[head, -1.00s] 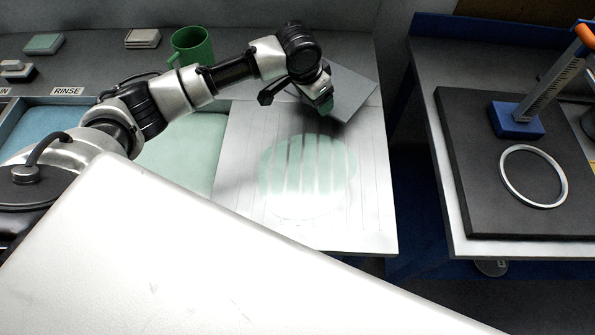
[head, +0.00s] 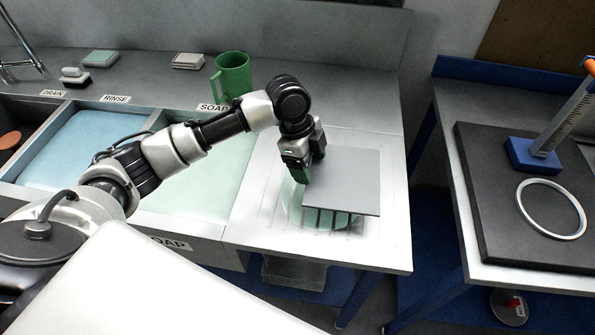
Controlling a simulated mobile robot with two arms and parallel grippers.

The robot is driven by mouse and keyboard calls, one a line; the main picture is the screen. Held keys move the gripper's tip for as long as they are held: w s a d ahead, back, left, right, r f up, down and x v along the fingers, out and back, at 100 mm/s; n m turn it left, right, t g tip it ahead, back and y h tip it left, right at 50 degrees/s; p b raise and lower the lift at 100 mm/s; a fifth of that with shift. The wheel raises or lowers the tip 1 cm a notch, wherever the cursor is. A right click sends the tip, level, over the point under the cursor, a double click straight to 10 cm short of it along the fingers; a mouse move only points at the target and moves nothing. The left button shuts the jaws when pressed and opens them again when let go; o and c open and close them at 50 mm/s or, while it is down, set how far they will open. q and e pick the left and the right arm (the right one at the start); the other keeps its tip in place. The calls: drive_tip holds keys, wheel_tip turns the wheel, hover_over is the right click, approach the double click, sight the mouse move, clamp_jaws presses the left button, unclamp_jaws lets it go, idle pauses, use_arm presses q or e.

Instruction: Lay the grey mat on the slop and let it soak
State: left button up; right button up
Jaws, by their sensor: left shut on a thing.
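The grey mat (head: 345,182) is a flat square in the head view, over the white ribbed drainboard (head: 385,248). My left gripper (head: 302,172) is shut on its left edge. The slop is a pale green puddle (head: 325,219) on the drainboard. The mat hides much of it, and green shows past the mat's front and left edges. The mat looks roughly level; I cannot tell whether it touches the slop. My right gripper is not in view.
Left of the drainboard are the soap basin (head: 205,185) and the blue rinse basin (head: 80,150). A green mug (head: 234,75) stands on the ledge behind my left arm. A separate table at right holds a dark board (head: 490,190) with a white ring (head: 552,236).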

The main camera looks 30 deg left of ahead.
sight(300, 185)
use_arm(q)
drive_tip(key=a+f, duration=0.2)
drive_tip(key=a, duration=0.1)
drive_tip(key=shift+w+a, duration=0.15)
drive_tip(key=shift+a, duration=0.05)
drive_tip(key=shift+a+f+p, duration=0.1)
drive_tip(key=shift+f+p, duration=0.3)
drive_tip(key=shift+f, duration=0.1)
wheel_tip(300, 185, down, 2)
drive_tip(key=shift+f+p, duration=0.25)
drive_tip(key=shift+p, duration=0.1)
drive_tip(key=shift+f, duration=0.35)
drive_tip(key=o, duration=0.9)
drive_tip(key=shift+f, duration=0.1)
drive_tip(key=b+v, duration=0.2)
drive_tip(key=v, duration=1)
